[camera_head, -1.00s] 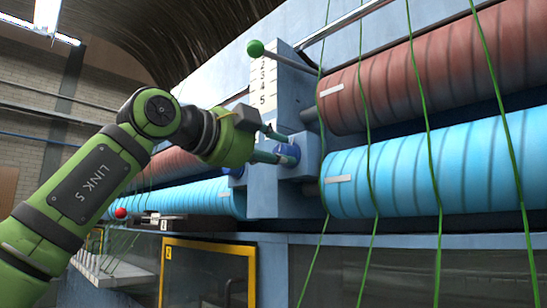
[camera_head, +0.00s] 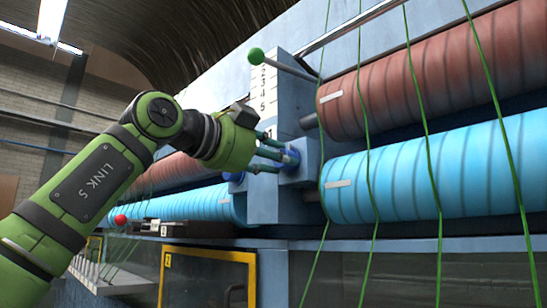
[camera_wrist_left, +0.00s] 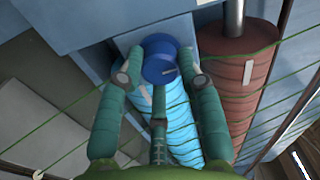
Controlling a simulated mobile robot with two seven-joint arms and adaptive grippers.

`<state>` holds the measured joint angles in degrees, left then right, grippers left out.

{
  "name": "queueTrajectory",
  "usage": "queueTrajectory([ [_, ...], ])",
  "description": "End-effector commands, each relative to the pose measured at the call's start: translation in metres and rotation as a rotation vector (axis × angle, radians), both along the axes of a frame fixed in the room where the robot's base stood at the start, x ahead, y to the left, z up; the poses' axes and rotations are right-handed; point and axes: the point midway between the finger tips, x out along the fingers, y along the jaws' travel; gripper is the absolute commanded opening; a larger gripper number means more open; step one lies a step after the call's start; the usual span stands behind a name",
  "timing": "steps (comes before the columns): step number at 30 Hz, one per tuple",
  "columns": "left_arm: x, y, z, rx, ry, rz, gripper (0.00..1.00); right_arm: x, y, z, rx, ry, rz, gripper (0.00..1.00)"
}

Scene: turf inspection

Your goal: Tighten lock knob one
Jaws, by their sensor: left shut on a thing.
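A round blue lock knob (camera_head: 292,157) sits on the blue-grey block (camera_head: 298,172) between the rollers, below the numbered scale. My left gripper (camera_head: 283,156) has its green fingers around this knob and is shut on it. In the left wrist view, the knob (camera_wrist_left: 160,58) lies between the fingertips, with a short mark on its face. The gripper (camera_wrist_left: 157,68) shows there with one finger on each side and a third below. A second blue knob (camera_head: 235,177) shows partly behind the gripper. My right gripper is not in view.
Red-brown (camera_head: 400,90) and light-blue (camera_head: 430,170) rollers extend right, with green strands hanging across them. A green ball-ended lever (camera_head: 256,56) stands above the knob. A red ball (camera_head: 120,220) and a yellow-framed panel (camera_head: 210,254) are lower left.

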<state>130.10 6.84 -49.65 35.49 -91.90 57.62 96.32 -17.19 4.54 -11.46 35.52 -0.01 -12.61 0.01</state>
Motion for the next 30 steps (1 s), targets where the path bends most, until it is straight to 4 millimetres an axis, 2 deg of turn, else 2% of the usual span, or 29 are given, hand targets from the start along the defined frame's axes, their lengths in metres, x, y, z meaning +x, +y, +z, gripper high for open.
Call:
queueTrajectory([
  [3,0.000,-0.002,-0.002,0.002,0.005,-0.005,0.04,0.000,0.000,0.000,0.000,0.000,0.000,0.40],
  [4,0.000,-0.002,-0.002,0.002,0.004,-0.005,0.41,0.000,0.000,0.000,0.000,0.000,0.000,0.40],
  [5,0.000,-0.002,-0.002,0.002,0.004,-0.005,0.53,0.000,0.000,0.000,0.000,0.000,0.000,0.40],
  [6,0.000,-0.002,-0.001,0.002,0.004,-0.004,0.60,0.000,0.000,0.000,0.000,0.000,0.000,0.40],
  [20,-0.004,0.005,0.001,-0.001,-0.002,-0.001,0.60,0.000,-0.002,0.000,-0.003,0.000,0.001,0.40],
  [26,-0.019,0.020,0.000,0.000,-0.003,-0.001,0.60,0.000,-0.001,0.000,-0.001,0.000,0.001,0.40],
  [30,-0.038,0.039,0.001,0.000,-0.004,0.000,0.60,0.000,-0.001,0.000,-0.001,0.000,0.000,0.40],
])
